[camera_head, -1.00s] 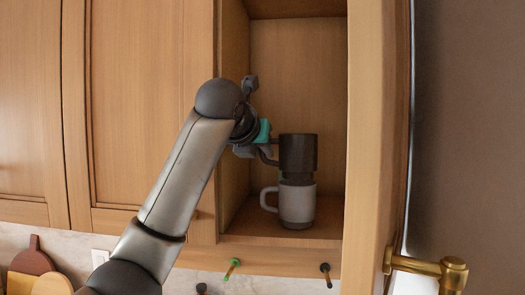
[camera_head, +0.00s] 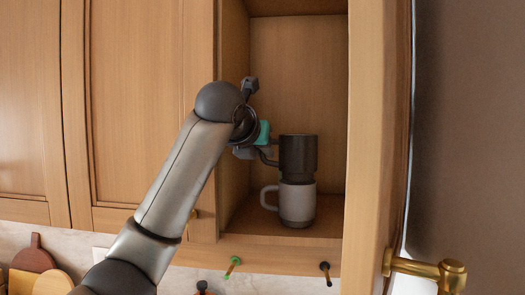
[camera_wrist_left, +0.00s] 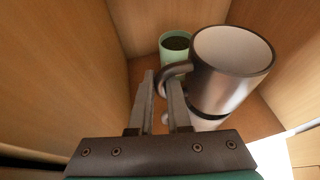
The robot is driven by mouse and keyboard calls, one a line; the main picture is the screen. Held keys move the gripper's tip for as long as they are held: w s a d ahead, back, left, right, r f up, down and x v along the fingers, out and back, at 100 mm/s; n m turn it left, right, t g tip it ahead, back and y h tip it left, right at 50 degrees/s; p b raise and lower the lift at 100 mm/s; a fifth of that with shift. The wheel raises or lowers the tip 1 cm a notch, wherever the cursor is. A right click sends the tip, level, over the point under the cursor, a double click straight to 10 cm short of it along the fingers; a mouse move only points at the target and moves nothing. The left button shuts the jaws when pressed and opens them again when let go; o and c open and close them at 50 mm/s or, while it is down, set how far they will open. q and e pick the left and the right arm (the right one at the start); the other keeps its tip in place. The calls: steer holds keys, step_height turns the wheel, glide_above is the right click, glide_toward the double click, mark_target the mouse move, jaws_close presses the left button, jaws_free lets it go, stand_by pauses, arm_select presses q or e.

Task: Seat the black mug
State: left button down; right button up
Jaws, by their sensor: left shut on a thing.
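The black mug (camera_head: 298,155) is upright inside the open cabinet, directly above a white mug (camera_head: 297,204). Its base meets the white mug's rim in the head view; I cannot tell whether it rests fully there. My left gripper (camera_head: 268,148) reaches in from the left and is shut on the black mug's handle. In the left wrist view, the fingers (camera_wrist_left: 163,105) flank the handle, and the black mug (camera_wrist_left: 225,85) looks shiny and grey. Only a little of the white mug (camera_wrist_left: 208,123) shows beneath it. My right gripper is not in view.
A green mug (camera_wrist_left: 175,44) stands behind the black mug in the left wrist view. The cabinet's left wall (camera_head: 234,120) is close to my gripper. An open door (camera_head: 375,150) stands at the right. Hooks (camera_head: 326,270) hang below the cabinet.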

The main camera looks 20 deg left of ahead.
arm_select(q)
steer(key=shift+f+b, duration=0.55)
steer(key=shift+f, duration=0.45)
steer(key=c, duration=0.8)
jaws_free()
steer(key=shift+f, duration=0.1)
steer(key=shift+s, duration=0.45)
steer(key=b+v, duration=0.3)
steer(key=v, duration=1.1)
steer(key=shift+s+r, duration=0.2)
